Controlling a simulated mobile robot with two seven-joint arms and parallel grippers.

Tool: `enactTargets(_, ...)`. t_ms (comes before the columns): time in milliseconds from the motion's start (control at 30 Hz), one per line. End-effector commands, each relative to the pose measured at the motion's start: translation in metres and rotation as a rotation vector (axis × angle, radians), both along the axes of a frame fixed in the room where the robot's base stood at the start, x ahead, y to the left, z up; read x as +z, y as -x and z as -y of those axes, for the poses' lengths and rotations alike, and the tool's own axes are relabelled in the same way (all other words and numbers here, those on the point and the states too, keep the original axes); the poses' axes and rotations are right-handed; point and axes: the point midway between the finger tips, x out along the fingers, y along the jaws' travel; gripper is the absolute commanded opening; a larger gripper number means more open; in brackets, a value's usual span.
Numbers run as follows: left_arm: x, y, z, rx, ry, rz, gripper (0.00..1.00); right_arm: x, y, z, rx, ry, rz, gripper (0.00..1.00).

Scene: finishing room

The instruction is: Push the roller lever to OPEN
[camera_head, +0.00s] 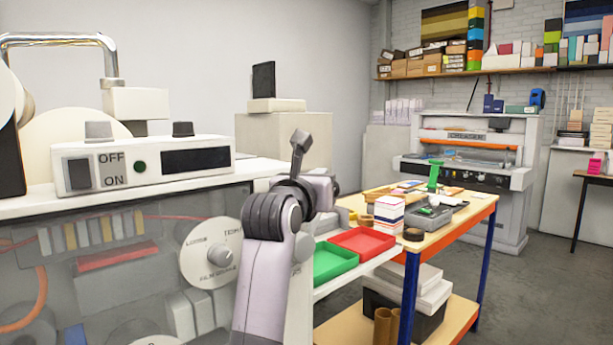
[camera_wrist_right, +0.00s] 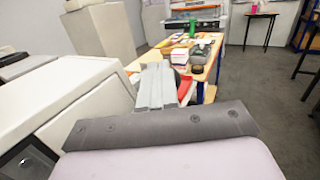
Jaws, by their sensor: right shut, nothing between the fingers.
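No part I can identify as the roller lever, and no OPEN label, shows in either view. The white machine (camera_head: 120,203) fills the left of the head view, with a clear front panel over its inside. A round lettered dial (camera_head: 207,253) with a knob is on that front. My right gripper (camera_head: 300,142) is raised beside the machine's right end, small and dark in the head view. In the wrist view its grey fingers (camera_wrist_right: 156,80) are together and empty, pointing towards the workbench. They touch nothing that I can see. My left gripper is not in view.
An OFF/ON switch box (camera_head: 142,166) and a chrome bar (camera_head: 62,40) are on the machine's top. A green tray (camera_head: 333,260) and a red tray (camera_head: 362,242) lie right of my arm. A cluttered workbench (camera_head: 474,212) stands beyond.

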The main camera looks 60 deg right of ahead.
Motion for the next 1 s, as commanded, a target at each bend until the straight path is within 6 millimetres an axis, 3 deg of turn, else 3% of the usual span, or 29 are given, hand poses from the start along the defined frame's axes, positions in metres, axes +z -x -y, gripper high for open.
enactTargets(400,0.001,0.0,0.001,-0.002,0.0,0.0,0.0,-0.006,0.004,0.015,-0.002,-0.034,0.006,0.0)
enactTargets(1000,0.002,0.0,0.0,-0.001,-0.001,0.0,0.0,-0.008,0.004,0.016,-0.005,-0.04,0.001,0.0)
